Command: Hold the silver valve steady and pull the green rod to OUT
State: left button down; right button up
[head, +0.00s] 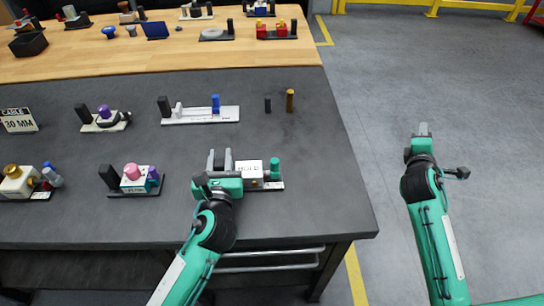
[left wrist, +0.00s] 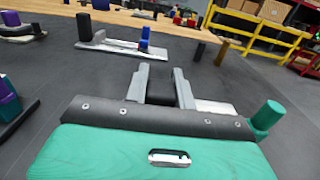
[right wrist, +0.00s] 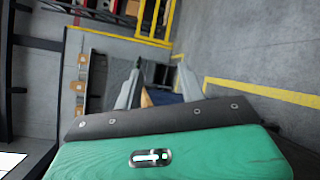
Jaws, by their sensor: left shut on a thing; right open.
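The valve fixture has a silver-white block (head: 249,168) labelled HOLD, near the front right of the dark table. A green rod (head: 275,168) with a round top stands at its right end; it also shows in the left wrist view (left wrist: 267,117). My left gripper (head: 220,160) is at the fixture's left end. Its fingers (left wrist: 160,85) are shut on a black block (left wrist: 160,92), which seems part of the fixture; the gripper hides most of it. My right gripper (head: 423,131) is open and empty, out beyond the table's right edge, away from the rod.
A fixture with pink and purple knobs (head: 133,172) stands left of the valve. A white-based fixture with a blue rod (head: 215,104) is behind it. A gold post (head: 290,101) and a small black post (head: 267,104) stand back right.

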aim_at(275, 168)
jog(key=s+a+n+t+y, duration=0.1)
jog(key=a+n+y, duration=0.1)
jog(key=a, duration=0.4)
jog(key=s+a+n+y, duration=0.2)
jog(key=a+n, duration=0.3)
jog(key=a, duration=0.2)
jog(key=s+a+n+t+y, duration=0.1)
jog(key=a+n+y, duration=0.1)
jog(key=a+n, duration=0.2)
jog(key=shift+s+a+f+t, duration=0.15)
jog(key=shift+a+f, duration=0.05)
jog(key=shift+a, duration=0.65)
jog(key=shift+s+a+f+t, duration=0.15)
jog(key=shift+a, duration=0.7)
jog(key=s+a+n+y, duration=0.2)
jog(key=s+a+n, duration=0.1)
jog(key=a, duration=0.3)
jog(key=s+a+n+y, duration=0.2)
jog(key=s+a+n, duration=0.2)
jog(key=a, duration=0.2)
jog(key=s+a+n+y, duration=0.2)
jog(key=s+a+n, duration=0.1)
jog(key=a, duration=0.3)
jog(key=shift+s+n+y, duration=0.3)
jog(key=shift+s+y, duration=0.1)
jog(key=x, duration=1.1)
jog(key=shift+w+a, duration=0.15)
jog(key=shift+w, duration=0.25)
jog(key=shift+c, duration=0.4)
grip_shut()
